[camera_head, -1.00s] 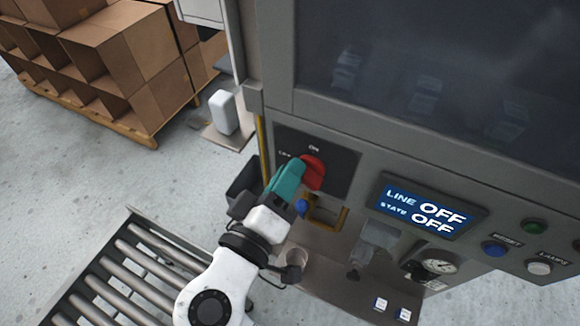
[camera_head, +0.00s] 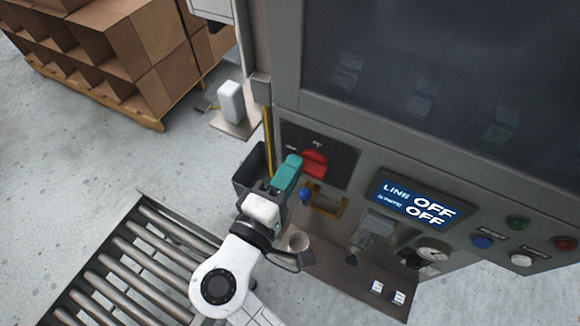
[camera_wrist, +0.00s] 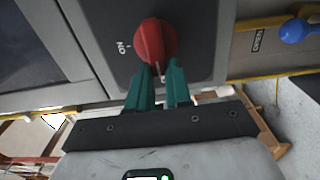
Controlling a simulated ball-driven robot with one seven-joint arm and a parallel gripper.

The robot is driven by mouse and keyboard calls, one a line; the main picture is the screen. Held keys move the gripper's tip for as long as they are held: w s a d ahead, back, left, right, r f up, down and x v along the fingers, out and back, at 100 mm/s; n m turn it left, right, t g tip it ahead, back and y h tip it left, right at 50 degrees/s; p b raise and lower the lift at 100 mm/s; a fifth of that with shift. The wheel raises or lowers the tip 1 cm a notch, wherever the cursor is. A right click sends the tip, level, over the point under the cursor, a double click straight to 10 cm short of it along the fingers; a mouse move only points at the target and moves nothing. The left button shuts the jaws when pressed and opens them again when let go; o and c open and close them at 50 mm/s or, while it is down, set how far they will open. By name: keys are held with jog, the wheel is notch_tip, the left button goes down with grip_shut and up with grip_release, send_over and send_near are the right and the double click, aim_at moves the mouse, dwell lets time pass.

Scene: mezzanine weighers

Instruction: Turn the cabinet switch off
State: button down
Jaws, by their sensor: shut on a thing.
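The red cabinet switch (camera_head: 316,161) sits on a dark plate (camera_head: 343,164) on the grey cabinet front. An ON label is above it in the head view, and the label to its left is partly hidden. In the wrist view, the red switch (camera_wrist: 153,38) has a white mark facing the fingers, a quarter turn from ON. My gripper (camera_wrist: 161,72) has its teal fingers shut on the switch's near end; the gripper (camera_head: 295,163) covers the switch's left side in the head view. The display (camera_head: 415,205) reads LINE OFF, STATE OFF.
A blue knob (camera_head: 306,194) and a yellow bracket (camera_head: 333,207) are just below the switch. Buttons and a gauge (camera_head: 434,253) are to the right. A roller conveyor (camera_head: 125,262) is at lower left, boxes (camera_head: 120,50) at upper left.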

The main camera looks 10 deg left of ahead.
jog(key=shift+f, duration=0.1)
jog(key=c, duration=1)
grip_release()
jog(key=shift+c, duration=0.2)
jog(key=b+v, duration=0.2)
jog(key=v, duration=0.9)
jog(key=shift+w, duration=0.1)
